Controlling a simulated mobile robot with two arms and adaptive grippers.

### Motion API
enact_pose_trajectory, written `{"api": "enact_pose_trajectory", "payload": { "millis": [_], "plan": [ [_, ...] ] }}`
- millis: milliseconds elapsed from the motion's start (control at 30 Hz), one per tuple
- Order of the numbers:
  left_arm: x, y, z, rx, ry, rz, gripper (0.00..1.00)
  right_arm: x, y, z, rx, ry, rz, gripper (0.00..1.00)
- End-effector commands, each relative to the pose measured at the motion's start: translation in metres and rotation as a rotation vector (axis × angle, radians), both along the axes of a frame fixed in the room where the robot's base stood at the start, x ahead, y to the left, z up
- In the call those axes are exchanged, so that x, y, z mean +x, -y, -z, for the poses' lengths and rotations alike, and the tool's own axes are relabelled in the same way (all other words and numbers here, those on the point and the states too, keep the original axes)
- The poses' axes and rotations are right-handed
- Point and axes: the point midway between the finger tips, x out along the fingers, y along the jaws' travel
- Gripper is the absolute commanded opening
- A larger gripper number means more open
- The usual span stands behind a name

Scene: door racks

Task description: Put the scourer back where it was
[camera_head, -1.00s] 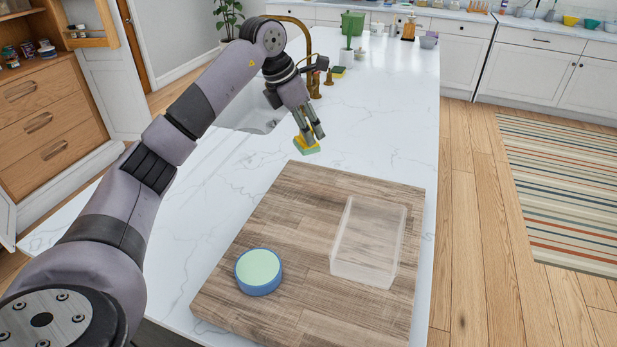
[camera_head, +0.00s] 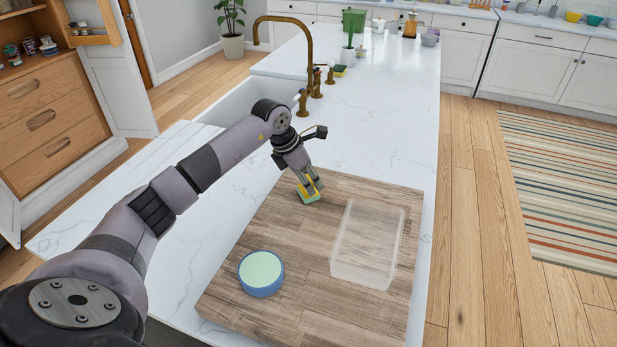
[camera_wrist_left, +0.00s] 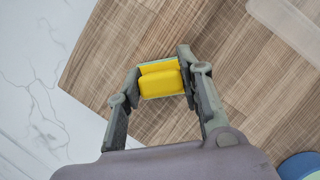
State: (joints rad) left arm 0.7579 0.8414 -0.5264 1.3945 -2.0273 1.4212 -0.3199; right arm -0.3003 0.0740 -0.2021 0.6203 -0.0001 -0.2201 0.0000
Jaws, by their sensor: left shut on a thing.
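My left gripper (camera_head: 311,190) is shut on a small yellow and green scourer (camera_head: 307,196). In the head view the scourer is over the far left corner of the wooden board (camera_head: 300,270); I cannot tell whether it touches the board. In the left wrist view the yellow scourer (camera_wrist_left: 160,82) sits between the two fingers (camera_wrist_left: 158,90), with the board's wood grain beneath. My right gripper is not in view.
A clear plastic box (camera_head: 368,245) stands on the board's right side. A round blue container with a green top (camera_head: 261,273) is at its near left. The sink (camera_head: 255,105) and brass faucet (camera_head: 309,60) lie beyond. Another green and yellow sponge (camera_head: 340,71) is by the faucet.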

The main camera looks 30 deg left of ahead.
Motion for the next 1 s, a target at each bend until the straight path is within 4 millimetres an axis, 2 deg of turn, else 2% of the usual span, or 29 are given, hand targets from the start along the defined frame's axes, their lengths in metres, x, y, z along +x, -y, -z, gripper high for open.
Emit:
{"api": "enact_pose_trajectory", "payload": {
  "millis": [200, 233, 533, 900, 1000],
  "plan": [
    [0.0, 0.0, 0.004, 0.0, 0.0, 0.0, 0.12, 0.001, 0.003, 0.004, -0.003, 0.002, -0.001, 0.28],
    [0.0, 0.0, 0.004, 0.0, 0.0, 0.0, 0.35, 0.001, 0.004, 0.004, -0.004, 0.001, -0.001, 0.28],
    [0.0, 0.0, 0.002, 0.0, 0.0, 0.0, 0.54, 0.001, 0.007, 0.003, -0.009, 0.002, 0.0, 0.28],
    [0.0, 0.0, -0.003, 0.0, 0.0, 0.0, 0.54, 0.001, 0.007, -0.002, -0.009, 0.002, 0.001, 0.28],
    [-0.004, -0.004, -0.012, 0.002, 0.004, -0.002, 0.54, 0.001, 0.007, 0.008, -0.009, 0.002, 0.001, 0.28]
  ]
}}
